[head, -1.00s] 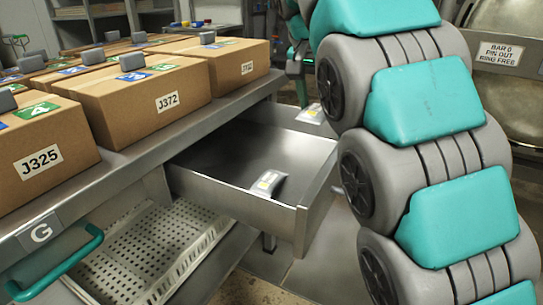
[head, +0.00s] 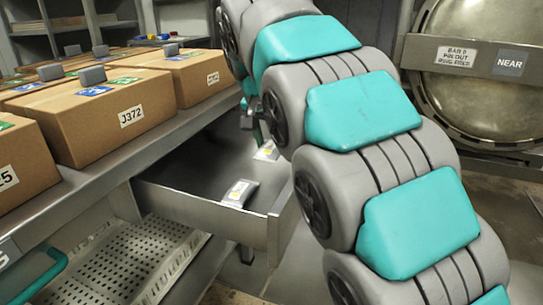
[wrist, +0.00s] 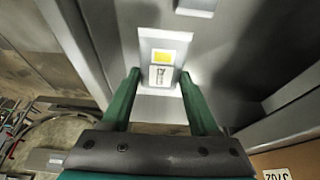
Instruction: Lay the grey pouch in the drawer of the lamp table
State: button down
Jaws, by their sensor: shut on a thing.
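The grey pouch (wrist: 160,52), with a yellow patch and a printed label, is between the green fingers of my gripper (wrist: 159,73) in the wrist view. My gripper is shut on it. In the head view this pouch (head: 267,151) is at the far end of the open drawer (head: 195,206), within or just over it; I cannot tell whether it touches the floor. The drawer is pulled out from under the metal table (head: 165,150). A second grey pouch (head: 239,193) lies in the drawer's near end, and its edge shows in the wrist view (wrist: 197,5).
Cardboard boxes (head: 120,112) with grey blocks on top stand on the table. A perforated white tray (head: 125,262) is below the drawer. A round metal vessel door (head: 490,95) is at the right. The drawer floor between the pouches is clear.

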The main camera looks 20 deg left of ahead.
aim_at(272, 156)
jog(key=shift+f, duration=1.9)
jog(key=shift+f+b, duration=0.35)
jog(key=shift+f, duration=0.3)
jog(key=shift+c, duration=0.7)
grip_release()
jog(key=shift+r, duration=0.15)
jog(key=shift+r+p, duration=0.3)
jog(key=v, duration=1)
jog(key=shift+r, duration=0.35)
jog(key=shift+v, duration=0.85)
jog(key=shift+s, duration=0.1)
